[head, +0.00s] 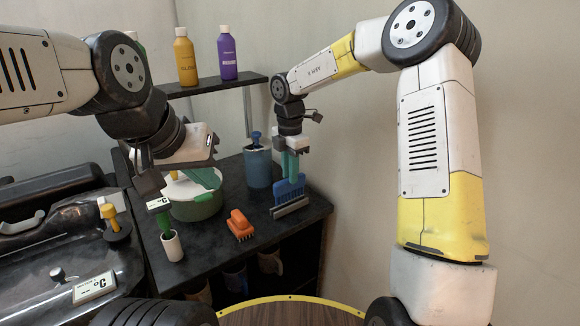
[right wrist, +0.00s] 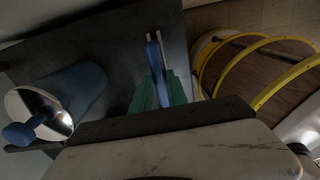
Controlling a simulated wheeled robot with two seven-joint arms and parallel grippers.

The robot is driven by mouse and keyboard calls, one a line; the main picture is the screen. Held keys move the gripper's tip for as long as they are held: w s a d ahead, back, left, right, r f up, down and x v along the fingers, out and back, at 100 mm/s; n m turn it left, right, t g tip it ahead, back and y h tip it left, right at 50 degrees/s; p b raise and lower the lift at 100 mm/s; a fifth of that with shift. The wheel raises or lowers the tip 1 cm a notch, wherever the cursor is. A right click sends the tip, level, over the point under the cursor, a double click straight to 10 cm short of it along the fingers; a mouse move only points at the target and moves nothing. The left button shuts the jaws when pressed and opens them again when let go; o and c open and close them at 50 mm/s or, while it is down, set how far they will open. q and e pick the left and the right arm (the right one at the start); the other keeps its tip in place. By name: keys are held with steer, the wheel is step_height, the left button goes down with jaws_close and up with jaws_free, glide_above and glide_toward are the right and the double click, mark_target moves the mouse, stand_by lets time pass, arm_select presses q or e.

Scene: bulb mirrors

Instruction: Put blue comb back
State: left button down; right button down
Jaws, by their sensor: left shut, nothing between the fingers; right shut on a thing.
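The blue comb (head: 289,190) is upright at the right side of the dark shelf top, teeth down, just over or in a narrow grey holder (head: 291,208). Whether its teeth rest in the holder I cannot tell. My right gripper (head: 291,178) is shut on the comb's upper part from above. In the right wrist view, the blue comb (right wrist: 155,62) shows edge-on between the teal fingers (right wrist: 160,92), with the grey holder (right wrist: 152,36) beyond it. My left gripper (head: 212,181) is shut and empty above the green-and-white pot (head: 196,211).
A blue canister (head: 257,168) with a blue-knobbed tool stands left of the comb. An orange brush (head: 240,224) lies in front. A white cup (head: 172,247) holds a green handle. Yellow (head: 185,60) and purple (head: 227,57) bottles stand on the upper shelf. The wall is close on the right.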

steer(key=shift+f, duration=1.7)
steer(key=c, duration=1.2)
jaws_free()
steer(key=shift+c, duration=0.2)
step_height(320, 180, up, 8)
steer(key=shift+f, duration=0.1)
